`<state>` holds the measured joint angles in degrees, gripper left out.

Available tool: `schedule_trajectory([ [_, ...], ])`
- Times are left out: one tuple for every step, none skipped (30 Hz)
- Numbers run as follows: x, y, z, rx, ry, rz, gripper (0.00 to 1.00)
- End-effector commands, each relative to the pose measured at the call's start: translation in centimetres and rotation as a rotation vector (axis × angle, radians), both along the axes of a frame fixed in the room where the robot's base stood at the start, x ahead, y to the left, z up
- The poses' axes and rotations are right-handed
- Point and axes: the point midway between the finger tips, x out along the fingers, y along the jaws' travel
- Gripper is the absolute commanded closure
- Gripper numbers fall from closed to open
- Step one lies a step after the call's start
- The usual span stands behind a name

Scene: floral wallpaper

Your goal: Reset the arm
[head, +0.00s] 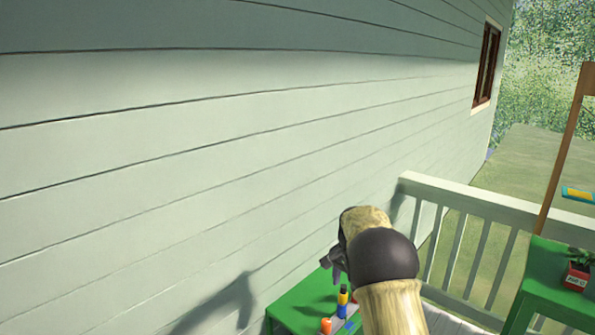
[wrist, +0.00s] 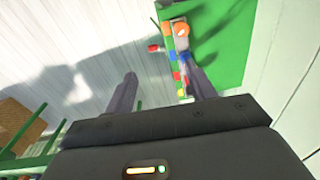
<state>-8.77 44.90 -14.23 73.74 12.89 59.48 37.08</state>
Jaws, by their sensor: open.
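My gripper (head: 335,262) hangs at the end of my raised arm in the lower middle of the head view, above and near a green table. In the wrist view its two dark fingers (wrist: 163,76) stand apart with a gap between them. No object is visible held between them. My arm hides part of the table in the head view.
The green table (head: 290,312) bears small items, including a yellow-and-blue one (head: 343,297) and an orange one (head: 326,325). A pale siding wall (head: 200,150) runs close along the left. A white railing (head: 480,200) and another green table (head: 560,282) with a red plant pot (head: 577,277) stand right.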

Motion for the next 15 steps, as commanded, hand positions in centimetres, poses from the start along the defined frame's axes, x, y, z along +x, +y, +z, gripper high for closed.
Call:
schedule_trajectory([
  [-1.3,-0.5,1.0,0.001,-0.007,0.024,0.45],
  [-2.0,-0.7,1.4,0.001,-0.014,0.041,0.45],
  [-3.0,-0.9,1.8,0.001,-0.021,0.066,0.45],
  [-3.7,-1.1,2.1,-0.001,-0.026,0.084,0.45],
  [-4.5,-1.3,2.4,-0.003,-0.03,0.101,0.45],
  [-5.6,-1.4,2.8,-0.004,-0.038,0.128,0.45],
  [-6.4,-1.5,3.0,-0.006,-0.044,0.148,0.45],
  [-7.2,-1.6,3.3,-0.007,-0.048,0.168,0.45],
  [-8.4,-1.7,3.7,-0.012,-0.055,0.197,0.45],
  [-9.2,-1.8,3.9,-0.014,-0.061,0.22,0.45],
  [-10.2,-1.9,4.1,-0.016,-0.064,0.239,0.45],
  [-11.4,-1.9,4.4,-0.02,-0.072,0.269,0.45],
  [-12.3,-2.0,4.5,-0.025,-0.078,0.293,0.45],
  [-13.3,-2.0,4.7,-0.028,-0.084,0.316,0.45],
  [-14.5,-2.0,5.0,-0.033,-0.091,0.347,0.45],
])
